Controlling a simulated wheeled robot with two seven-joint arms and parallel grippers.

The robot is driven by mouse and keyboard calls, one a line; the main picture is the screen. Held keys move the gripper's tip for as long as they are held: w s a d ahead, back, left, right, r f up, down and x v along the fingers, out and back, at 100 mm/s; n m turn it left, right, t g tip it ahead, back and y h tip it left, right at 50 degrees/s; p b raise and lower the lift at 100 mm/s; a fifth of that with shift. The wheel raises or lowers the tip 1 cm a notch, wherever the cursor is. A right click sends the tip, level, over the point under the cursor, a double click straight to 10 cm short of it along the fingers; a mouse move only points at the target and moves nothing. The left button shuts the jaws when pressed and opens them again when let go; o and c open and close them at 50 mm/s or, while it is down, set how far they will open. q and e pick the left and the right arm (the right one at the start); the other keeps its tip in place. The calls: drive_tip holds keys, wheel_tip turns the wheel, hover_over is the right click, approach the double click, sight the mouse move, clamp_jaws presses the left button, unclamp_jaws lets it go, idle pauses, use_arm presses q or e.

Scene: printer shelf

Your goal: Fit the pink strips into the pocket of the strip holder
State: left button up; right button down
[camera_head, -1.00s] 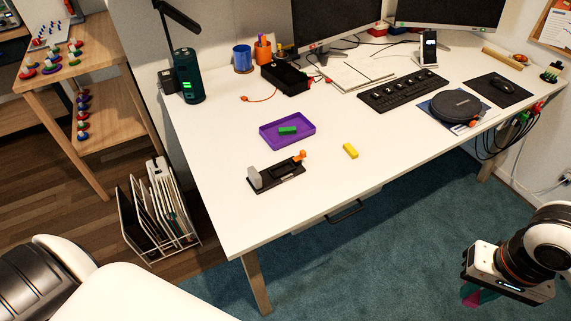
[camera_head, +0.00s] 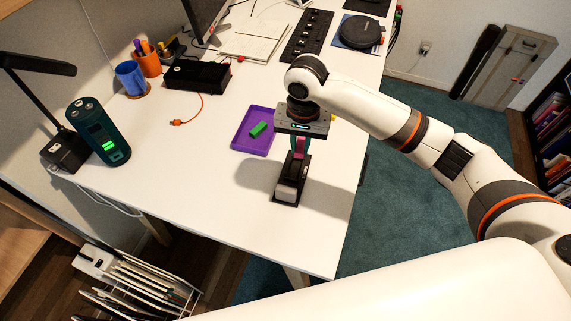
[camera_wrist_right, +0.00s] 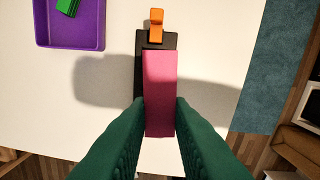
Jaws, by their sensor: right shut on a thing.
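The pink strips (camera_wrist_right: 160,92) show in the right wrist view as one pink block between the green fingers of my right gripper (camera_wrist_right: 160,112), which is shut on it. The black strip holder (camera_wrist_right: 140,50) lies beyond it, largely covered by the pink, with its orange part (camera_wrist_right: 156,20) showing at the far end. In the head view my right gripper (camera_head: 300,150) points down over the holder, whose light grey block (camera_head: 287,192) faces the near side. Whether the pink touches the holder or is in its pocket I cannot tell. My left gripper is out of view.
A purple tray (camera_head: 240,142) with a green block (camera_head: 258,129) lies left of the holder. A black box (camera_head: 197,75), orange cable and dark green speaker (camera_head: 98,132) stand farther left. The white desk (camera_head: 190,190) is clear near the holder; its edge is close on the right.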

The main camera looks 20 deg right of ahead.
drive_tip(key=w+a+f+m, duration=0.1)
drive_tip(key=f, duration=0.1)
hover_over(294, 175)
drive_tip(key=f, duration=0.5)
drive_tip(key=shift+w+d+f, duration=0.1)
drive_tip(key=shift+w, duration=0.1)
drive_tip(key=shift+f, duration=0.65)
wheel_tip(294, 175, down, 2)
drive_tip(key=shift+f, duration=0.15)
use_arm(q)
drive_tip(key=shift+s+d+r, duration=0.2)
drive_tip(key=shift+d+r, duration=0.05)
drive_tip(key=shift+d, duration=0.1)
use_arm(e)
drive_tip(key=shift+s+f, duration=0.15)
drive_tip(key=shift+f, duration=0.05)
